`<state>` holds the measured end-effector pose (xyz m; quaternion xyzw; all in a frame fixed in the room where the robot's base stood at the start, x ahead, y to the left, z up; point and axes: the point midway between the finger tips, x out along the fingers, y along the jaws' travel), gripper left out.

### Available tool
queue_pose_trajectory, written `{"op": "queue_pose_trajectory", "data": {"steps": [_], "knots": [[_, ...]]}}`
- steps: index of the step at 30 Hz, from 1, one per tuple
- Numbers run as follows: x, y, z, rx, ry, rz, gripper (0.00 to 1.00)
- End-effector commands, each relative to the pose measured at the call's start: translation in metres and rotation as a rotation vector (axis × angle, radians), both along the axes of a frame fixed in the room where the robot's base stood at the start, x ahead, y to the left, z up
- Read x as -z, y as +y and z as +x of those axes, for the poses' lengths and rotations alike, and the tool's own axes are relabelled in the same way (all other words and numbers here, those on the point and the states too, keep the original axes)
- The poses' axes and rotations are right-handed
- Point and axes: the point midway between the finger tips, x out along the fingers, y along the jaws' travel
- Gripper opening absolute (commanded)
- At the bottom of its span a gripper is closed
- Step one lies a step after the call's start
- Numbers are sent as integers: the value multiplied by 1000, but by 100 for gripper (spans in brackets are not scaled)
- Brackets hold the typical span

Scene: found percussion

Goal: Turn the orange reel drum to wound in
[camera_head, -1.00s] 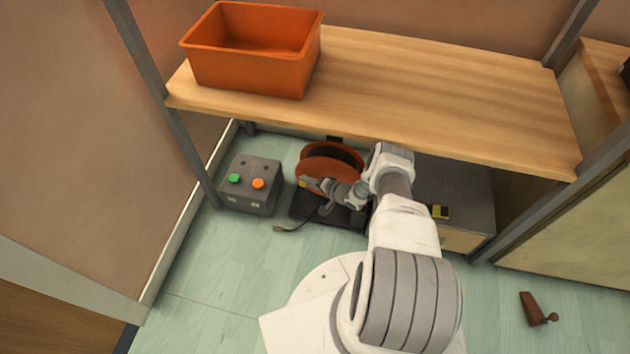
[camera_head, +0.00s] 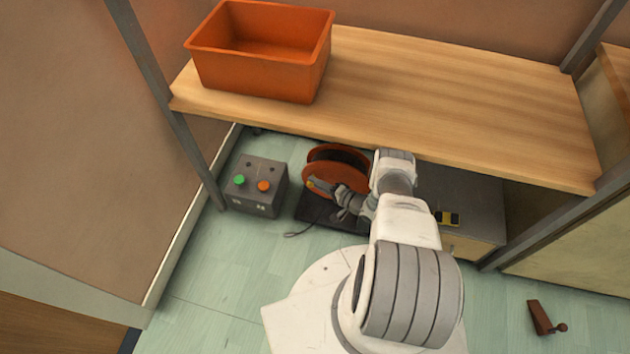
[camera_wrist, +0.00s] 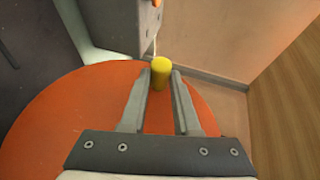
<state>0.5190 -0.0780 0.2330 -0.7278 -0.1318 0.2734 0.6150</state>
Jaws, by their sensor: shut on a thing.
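The orange reel drum (camera_head: 350,185) stands on a dark base (camera_head: 322,212) on the floor under the wooden shelf. Its orange disc (camera_wrist: 62,115) fills the lower part of the wrist view. A short yellow knob (camera_wrist: 160,74) sticks out near the disc's edge; it also shows in the head view (camera_head: 311,184). My gripper (camera_wrist: 161,78) is shut on the yellow knob, with one finger on each side of it. In the head view my gripper (camera_head: 318,186) partly covers the drum, and my arm hides its right side.
A grey box (camera_head: 257,188) with green and orange buttons stands left of the drum. The wooden shelf (camera_head: 450,90) overhangs it, bearing an orange bin (camera_head: 262,75). A grey cabinet (camera_head: 470,205) is to the right. A brown wedge (camera_head: 541,318) lies on open floor.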

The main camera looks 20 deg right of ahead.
Motion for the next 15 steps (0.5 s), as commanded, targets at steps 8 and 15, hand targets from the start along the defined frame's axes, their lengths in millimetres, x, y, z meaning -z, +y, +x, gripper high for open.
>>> {"op": "queue_pose_trajectory", "data": {"steps": [8, 15], "knots": [[-3, 1, 1, 0, -10, 5, 0], [-3, 0, 1, 1, -9, 3, 44]]}}
